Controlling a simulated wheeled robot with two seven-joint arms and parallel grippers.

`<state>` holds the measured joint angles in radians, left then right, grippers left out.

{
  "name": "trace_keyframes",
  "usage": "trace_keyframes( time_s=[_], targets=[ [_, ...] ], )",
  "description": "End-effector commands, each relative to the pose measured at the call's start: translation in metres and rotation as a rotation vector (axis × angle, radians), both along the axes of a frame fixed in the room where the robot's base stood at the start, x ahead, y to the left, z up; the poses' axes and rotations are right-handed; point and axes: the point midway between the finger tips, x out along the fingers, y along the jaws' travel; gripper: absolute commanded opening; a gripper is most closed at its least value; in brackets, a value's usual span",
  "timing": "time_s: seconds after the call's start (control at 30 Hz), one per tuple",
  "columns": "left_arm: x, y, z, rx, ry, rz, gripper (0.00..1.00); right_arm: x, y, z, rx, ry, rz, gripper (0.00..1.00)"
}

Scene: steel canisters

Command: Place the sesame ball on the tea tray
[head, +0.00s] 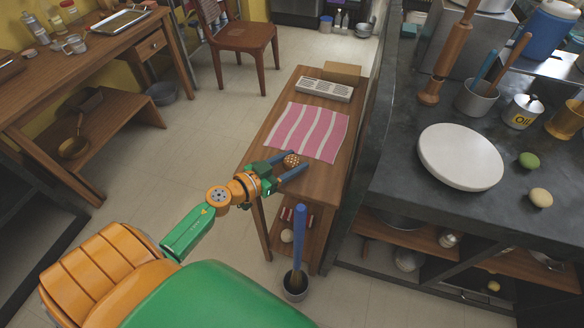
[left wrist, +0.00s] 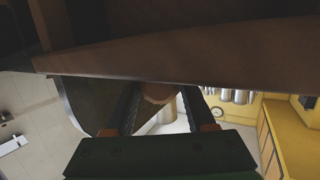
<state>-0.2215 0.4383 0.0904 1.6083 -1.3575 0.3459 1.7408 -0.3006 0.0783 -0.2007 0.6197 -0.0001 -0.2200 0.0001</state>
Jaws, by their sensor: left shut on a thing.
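The sesame ball (head: 291,160), small, brown and speckled, is between the blue fingers of my left gripper (head: 287,166). In the head view the gripper is at the near end of a narrow wooden table. In the left wrist view the ball (left wrist: 158,95) shows between the two dark fingers, its upper part cut off by a brown wooden surface. The tea tray, a pale slatted rectangular block (head: 324,89), lies at the far end of the same table, apart from the gripper. My right gripper is not in view.
A pink and white striped cloth (head: 312,131) lies between gripper and tray. A cardboard-brown box (head: 342,72) stands behind the tray. A dark counter with a white round board (head: 460,156) is at right. A blue-handled plunger-like tool (head: 299,240) stands in front.

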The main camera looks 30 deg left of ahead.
Motion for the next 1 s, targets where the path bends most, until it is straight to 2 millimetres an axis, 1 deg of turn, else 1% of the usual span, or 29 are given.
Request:
trace_keyframes(
  time_s=[0.13,0.27,0.3,0.4,0.67,0.77,0.87,1.0],
  targets=[
    [0.000,0.000,0.003,0.001,-0.001,0.000,0.00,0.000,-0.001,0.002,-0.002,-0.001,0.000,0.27],
    [0.000,0.000,-0.001,0.002,-0.001,0.000,0.00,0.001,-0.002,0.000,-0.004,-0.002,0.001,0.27],
    [0.000,0.000,0.000,0.002,-0.001,0.000,0.60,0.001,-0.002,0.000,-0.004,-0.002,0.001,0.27],
    [0.000,0.000,0.000,0.001,-0.001,-0.001,0.85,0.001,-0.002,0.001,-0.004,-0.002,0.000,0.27],
    [0.000,0.000,0.000,0.002,-0.001,0.000,0.85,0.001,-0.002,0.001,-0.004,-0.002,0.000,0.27],
    [-0.002,0.001,0.004,0.001,0.000,0.000,0.85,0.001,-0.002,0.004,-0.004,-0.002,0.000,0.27],
    [-0.017,0.004,0.007,0.001,0.002,-0.001,0.85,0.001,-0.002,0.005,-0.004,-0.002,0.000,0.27],
    [-0.045,0.012,0.012,0.002,0.003,-0.001,0.85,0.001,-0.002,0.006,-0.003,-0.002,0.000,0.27]
  ],
)
